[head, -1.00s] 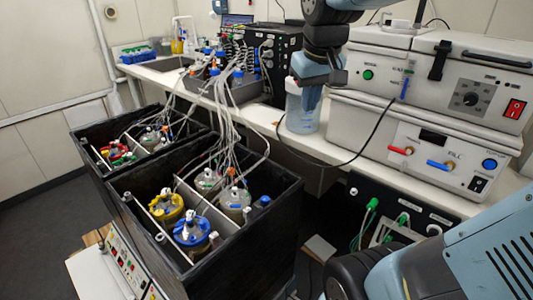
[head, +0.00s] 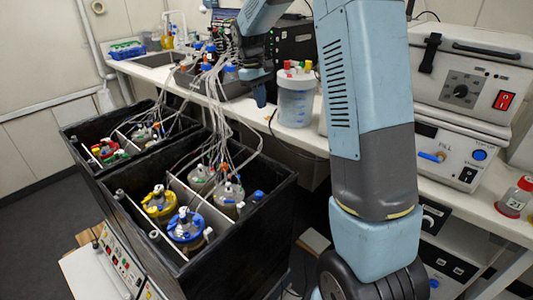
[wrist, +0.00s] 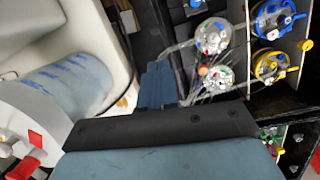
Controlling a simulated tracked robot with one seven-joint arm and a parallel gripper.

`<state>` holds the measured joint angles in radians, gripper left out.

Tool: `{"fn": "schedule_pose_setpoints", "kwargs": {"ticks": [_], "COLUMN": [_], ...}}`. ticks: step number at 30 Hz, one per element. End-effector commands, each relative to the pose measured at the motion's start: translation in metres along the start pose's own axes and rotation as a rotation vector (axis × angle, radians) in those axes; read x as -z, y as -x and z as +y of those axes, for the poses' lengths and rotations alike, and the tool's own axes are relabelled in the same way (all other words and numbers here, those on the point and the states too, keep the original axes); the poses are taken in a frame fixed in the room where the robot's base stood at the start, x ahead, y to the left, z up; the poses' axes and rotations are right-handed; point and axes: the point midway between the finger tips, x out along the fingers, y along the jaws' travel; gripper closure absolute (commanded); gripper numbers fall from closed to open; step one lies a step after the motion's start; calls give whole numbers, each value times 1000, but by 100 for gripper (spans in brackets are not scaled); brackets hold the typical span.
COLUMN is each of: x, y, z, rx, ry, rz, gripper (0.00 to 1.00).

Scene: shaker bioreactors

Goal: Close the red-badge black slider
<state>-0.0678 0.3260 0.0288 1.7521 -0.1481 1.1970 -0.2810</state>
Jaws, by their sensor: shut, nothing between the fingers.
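I cannot make out a black slider with a red badge in either view. Two open black boxes of vessels stand at left in the head view: the near box (head: 240,245) and the far box (head: 82,172). My gripper (head: 260,100) is shut and empty, pointing down by the bench edge, left of a clear container (head: 296,100) with coloured caps. In the wrist view my gripper's blue fingers (wrist: 160,82) are together, with vessels at upper right. My arm hides part of the white instruments.
White tubes (head: 222,118) run from the bench down into the boxes, close to my gripper. A white instrument (head: 462,85) with a red switch stands at right. A small red-capped bottle (head: 515,197) stands near the bench's right end.

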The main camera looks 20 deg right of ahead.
Motion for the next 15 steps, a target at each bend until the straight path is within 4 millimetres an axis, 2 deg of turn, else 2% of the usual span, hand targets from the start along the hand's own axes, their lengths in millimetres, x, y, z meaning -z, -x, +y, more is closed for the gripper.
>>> {"fn": "schedule_pose_setpoints", "kwargs": {"ticks": [1,6,10,15], "x": [14,54,79,100], "y": [-13,-53,-83,-111], "z": [2,8,11,12], "rx": [4,16,24,32], "ry": [18,74,111,145], "rz": [-26,-99,-149,-191], "gripper": [100,100,100,100]}}
